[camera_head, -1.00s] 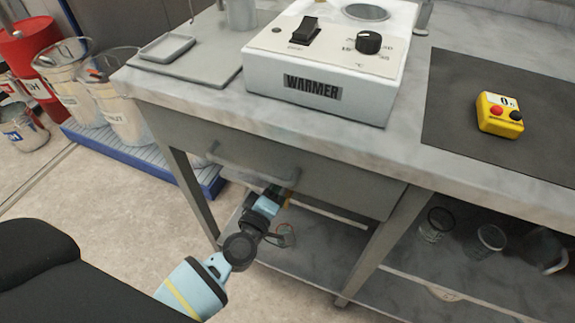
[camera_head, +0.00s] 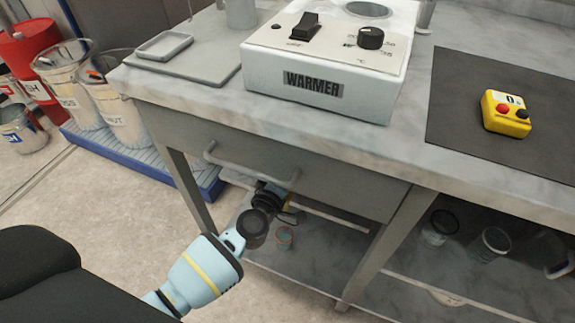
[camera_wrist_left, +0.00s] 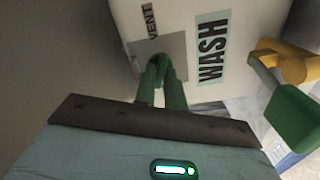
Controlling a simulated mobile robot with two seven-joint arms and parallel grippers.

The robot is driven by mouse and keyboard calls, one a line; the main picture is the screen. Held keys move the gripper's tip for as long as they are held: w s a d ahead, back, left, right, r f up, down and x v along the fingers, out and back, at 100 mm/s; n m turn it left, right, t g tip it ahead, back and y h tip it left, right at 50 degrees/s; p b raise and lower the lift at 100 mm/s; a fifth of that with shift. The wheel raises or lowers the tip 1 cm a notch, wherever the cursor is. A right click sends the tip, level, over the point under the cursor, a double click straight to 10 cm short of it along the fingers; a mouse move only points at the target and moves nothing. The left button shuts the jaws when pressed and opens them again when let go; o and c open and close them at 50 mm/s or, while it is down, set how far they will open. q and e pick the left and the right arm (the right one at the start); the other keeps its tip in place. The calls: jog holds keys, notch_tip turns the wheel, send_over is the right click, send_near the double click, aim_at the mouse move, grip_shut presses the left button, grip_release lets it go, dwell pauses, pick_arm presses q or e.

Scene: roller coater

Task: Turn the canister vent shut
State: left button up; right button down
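The white canister (camera_wrist_left: 185,18), labelled WASH, fills the upper middle of the left wrist view, turned on its side in the picture. A grey plate marked VENT (camera_wrist_left: 178,48) is on its face. My left gripper (camera_wrist_left: 160,72) has its two narrow green fingers close together at the plate, around the small vent knob (camera_wrist_left: 157,58), which they mostly hide. In the head view, the left hand is under the drawer, and its fingers and the canister are hidden there. My right gripper is in neither view.
A brass tap (camera_wrist_left: 282,62) with a green handle (camera_wrist_left: 293,117) is close at the right in the wrist view. The drawer handle (camera_head: 245,170) and table edge overhang my left arm. The warmer (camera_head: 325,70) and yellow button box (camera_head: 506,113) are on the table.

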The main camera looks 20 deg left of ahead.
pick_arm(q)
grip_shut()
jog(key=shift+n, duration=0.8)
jog(key=n, duration=0.3)
jog(key=shift+n, duration=0.3)
jog(key=shift+o, duration=2.4)
grip_release()
jog(key=shift+s, duration=0.15)
